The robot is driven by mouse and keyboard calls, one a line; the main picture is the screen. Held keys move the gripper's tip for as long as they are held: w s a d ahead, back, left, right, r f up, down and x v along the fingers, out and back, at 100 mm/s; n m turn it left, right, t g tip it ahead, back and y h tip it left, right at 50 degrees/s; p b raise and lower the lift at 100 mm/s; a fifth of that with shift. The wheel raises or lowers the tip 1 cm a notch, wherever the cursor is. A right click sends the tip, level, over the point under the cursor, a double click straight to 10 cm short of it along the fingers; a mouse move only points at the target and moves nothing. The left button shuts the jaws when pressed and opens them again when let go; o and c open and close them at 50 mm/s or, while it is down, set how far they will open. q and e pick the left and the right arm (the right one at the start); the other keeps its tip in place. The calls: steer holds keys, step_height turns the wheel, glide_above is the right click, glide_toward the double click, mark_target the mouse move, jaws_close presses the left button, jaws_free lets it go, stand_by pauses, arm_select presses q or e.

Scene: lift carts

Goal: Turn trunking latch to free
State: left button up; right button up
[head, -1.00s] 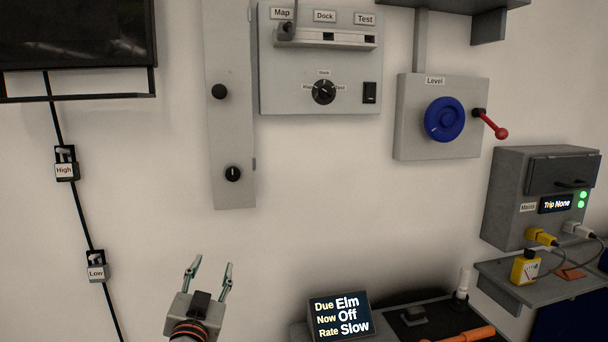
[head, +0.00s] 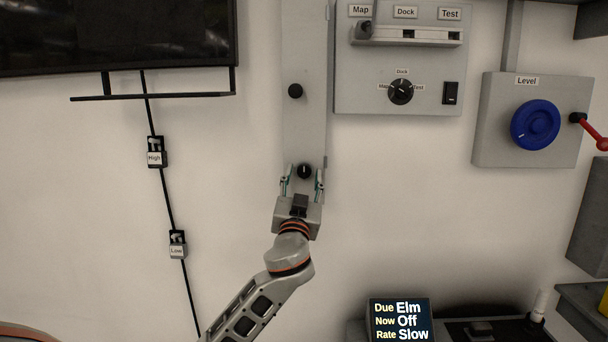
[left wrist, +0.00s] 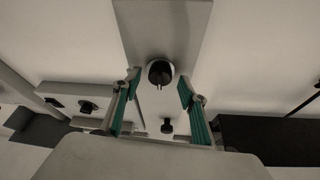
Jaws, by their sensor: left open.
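The trunking is a tall narrow grey panel (head: 304,120) on the wall, also in the left wrist view (left wrist: 185,35). A round black latch knob with a pale mark (head: 304,171) sits near its lower end. It shows in the left wrist view (left wrist: 160,72) just beyond and between the fingertips. A second black knob (head: 295,91) sits higher on the panel. My left gripper (head: 302,183) is open and empty, its fingers on either side of the lower knob. Contact with the knob cannot be told. My right gripper is not in view.
A grey panel with a Map, Dock and Test dial (head: 401,91) is right of the trunking. A Level box with a blue wheel (head: 535,125) is farther right. High (head: 155,157) and Low (head: 177,250) tags hang at left. A lit display (head: 400,320) stands below.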

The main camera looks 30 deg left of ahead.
arm_select(q)
steer(key=shift+w, duration=0.1)
steer(key=c, duration=1.1)
steer(key=shift+m+h, duration=0.4)
steer(key=shift+m, duration=0.2)
steer(key=m+h, duration=0.2)
steer(key=m, duration=0.2)
steer(key=shift+a+r, duration=0.1)
steer(key=shift+a, duration=0.05)
steer(key=m+h, duration=0.1)
steer(key=m, duration=0.2)
steer(key=m+h, duration=0.2)
steer(key=m, duration=0.2)
steer(key=shift+a+r, duration=0.1)
steer(key=shift+r, duration=0.1)
steer(key=m+g, duration=0.1)
steer(key=m, duration=0.2)
steer(key=m+h, duration=0.1)
steer(key=m, duration=0.2)
steer(key=shift+r+g+h, duration=0.15)
steer(key=shift+g+h, duration=0.15)
steer(key=shift+g, duration=0.1)
steer(key=shift+m+g, duration=0.6)
steer(key=shift+m, duration=0.8)
